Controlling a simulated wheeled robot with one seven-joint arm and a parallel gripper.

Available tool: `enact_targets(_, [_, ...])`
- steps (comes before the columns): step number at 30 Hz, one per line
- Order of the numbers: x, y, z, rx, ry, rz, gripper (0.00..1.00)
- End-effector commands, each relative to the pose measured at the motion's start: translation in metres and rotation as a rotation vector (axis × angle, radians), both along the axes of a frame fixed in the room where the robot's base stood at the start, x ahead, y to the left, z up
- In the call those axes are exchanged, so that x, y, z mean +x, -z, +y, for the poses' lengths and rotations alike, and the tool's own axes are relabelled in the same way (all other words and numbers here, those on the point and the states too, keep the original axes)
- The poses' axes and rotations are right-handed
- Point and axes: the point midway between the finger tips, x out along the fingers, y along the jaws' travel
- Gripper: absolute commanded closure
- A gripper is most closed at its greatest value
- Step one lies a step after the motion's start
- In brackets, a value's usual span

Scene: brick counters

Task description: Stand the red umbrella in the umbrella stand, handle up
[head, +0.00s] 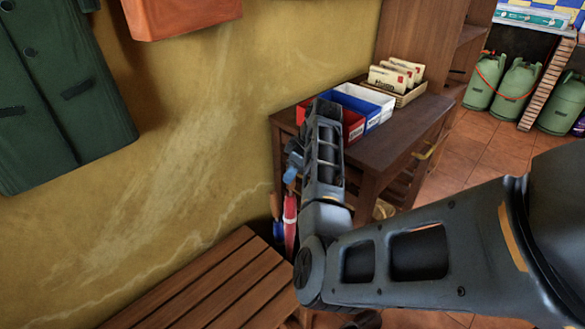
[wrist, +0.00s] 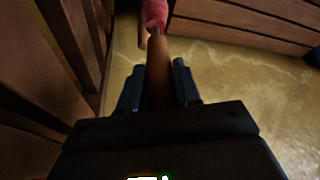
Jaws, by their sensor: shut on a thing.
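The red umbrella (wrist: 155,13) shows at the top of the wrist view, with its brown wooden shaft or handle running down between my gripper's fingers (wrist: 158,78). My gripper is shut on this wooden part. In the head view, the red umbrella (head: 290,222) hangs roughly upright, red with a pale stripe, between the desk and the slatted bench; my arm hides its upper part. A narrow blue thing (head: 278,232) shows close beside it. A short wooden piece (wrist: 143,40) is next to the shaft; I cannot tell what it belongs to. I cannot make out the umbrella stand.
A wooden desk (head: 385,150) with blue, red and white bins and a card box (head: 405,88) stands right behind my arm. A slatted bench (head: 205,285) lies in front. A yellow wall with a green coat (head: 70,110) is at left. Green gas cylinders (head: 515,85) stand far right.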

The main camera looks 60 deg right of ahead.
Motion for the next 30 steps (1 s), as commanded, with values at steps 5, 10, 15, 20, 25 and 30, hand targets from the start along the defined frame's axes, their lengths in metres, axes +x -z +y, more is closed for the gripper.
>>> enact_targets(5, [-0.001, 0.015, 0.000, 0.001, 0.000, 0.001, 1.00])
enact_targets(10, [0.000, 0.027, 0.000, 0.000, 0.000, 0.000, 1.00])
enact_targets(15, [0.000, 0.040, 0.000, 0.001, -0.001, 0.000, 1.00])
enact_targets(20, [0.000, 0.051, 0.000, 0.000, -0.001, 0.000, 1.00])
enact_targets(25, [-0.001, 0.064, 0.000, 0.001, 0.000, 0.001, 1.00])
enact_targets(30, [0.000, 0.076, 0.000, 0.000, 0.000, 0.000, 1.00])
